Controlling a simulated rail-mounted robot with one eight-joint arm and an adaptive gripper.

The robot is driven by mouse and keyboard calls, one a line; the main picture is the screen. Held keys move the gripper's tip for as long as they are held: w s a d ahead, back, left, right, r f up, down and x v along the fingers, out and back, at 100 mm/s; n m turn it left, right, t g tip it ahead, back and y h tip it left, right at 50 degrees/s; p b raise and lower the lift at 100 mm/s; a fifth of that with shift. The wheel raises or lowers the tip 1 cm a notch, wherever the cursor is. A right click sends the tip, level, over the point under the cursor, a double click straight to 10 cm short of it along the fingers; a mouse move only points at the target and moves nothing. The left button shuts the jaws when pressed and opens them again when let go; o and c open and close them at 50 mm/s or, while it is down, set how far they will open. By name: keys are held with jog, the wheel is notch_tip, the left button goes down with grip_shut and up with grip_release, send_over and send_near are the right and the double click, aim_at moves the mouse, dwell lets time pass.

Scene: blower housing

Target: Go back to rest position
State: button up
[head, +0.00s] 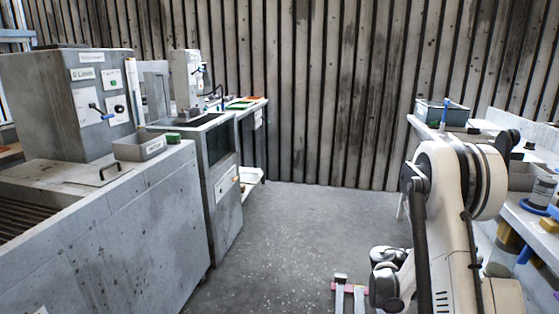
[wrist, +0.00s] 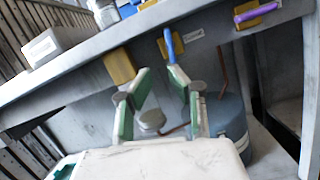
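My gripper (wrist: 158,84) shows in the wrist view. Its two green-padded fingers stand apart with nothing held between them. Beyond the fingers are the front edge of a grey workbench (wrist: 75,77) and the space under it. In the head view my white arm is folded at the lower right, beside the right-hand bench (head: 519,213). I cannot make out the gripper's fingers in that view.
A blue-grey round container (wrist: 228,122) stands under the bench. Grey machines (head: 110,215) line the left. The concrete floor (head: 300,225) between is clear.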

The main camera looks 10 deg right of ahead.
jog(key=a+r+m+t+y, duration=0.3)
jog(key=a+r+t+y, duration=0.5)
jog(key=a, duration=0.5)
jog(key=s+a+m+t+y, duration=0.35)
jog(key=s+a+y, duration=0.3)
jog(key=a, duration=0.75)
jog(key=s+a+m+t+y, duration=0.4)
jog(key=s+a, duration=0.4)
jog(key=a, duration=0.6)
notch_tip(320, 180, up, 14)
jog(key=p, duration=1.4)
jog(key=shift+a+f+y, duration=0.15)
jog(key=shift+a+y, duration=0.05)
jog(key=shift+y, duration=0.25)
jog(key=shift+d+m+g, duration=0.1)
jog(key=shift+m+g, duration=0.15)
